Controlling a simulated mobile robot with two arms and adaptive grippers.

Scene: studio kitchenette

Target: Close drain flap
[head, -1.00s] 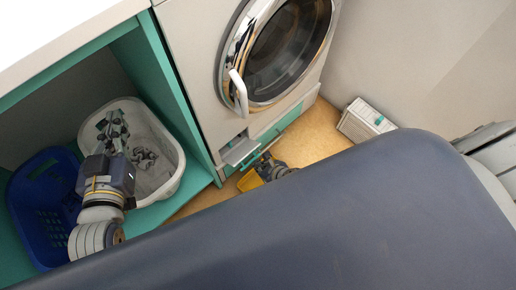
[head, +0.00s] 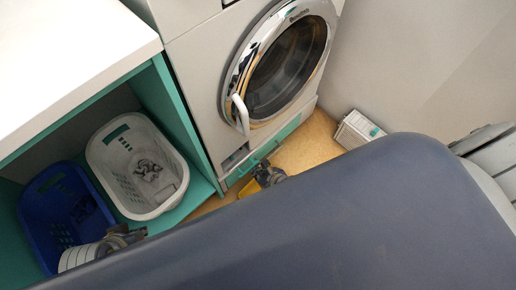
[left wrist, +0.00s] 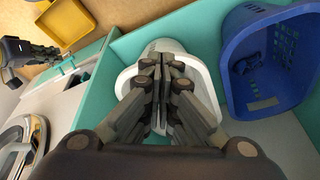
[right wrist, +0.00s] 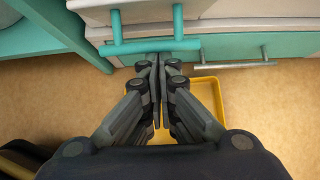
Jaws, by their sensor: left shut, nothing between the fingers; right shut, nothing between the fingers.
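The drain flap (head: 235,158) is low at the left of the washing machine's front, with a dark gap showing by it. I cannot tell its exact angle. A teal bar handle (right wrist: 150,47) crosses in front of the flap area in the right wrist view. My right gripper (right wrist: 159,62) is shut and empty with its fingertips at the bar; contact is unclear. It is partly hidden in the head view (head: 265,168). My left gripper (left wrist: 162,60) is shut and empty over the laundry baskets, low at the left in the head view (head: 135,235).
A yellow tray (right wrist: 207,95) lies on the floor below the flap. A white basket (head: 118,185) and a blue basket (head: 35,215) stand in the teal cabinet. A white box (head: 357,130) is by the wall. The machine door (head: 290,65) is shut.

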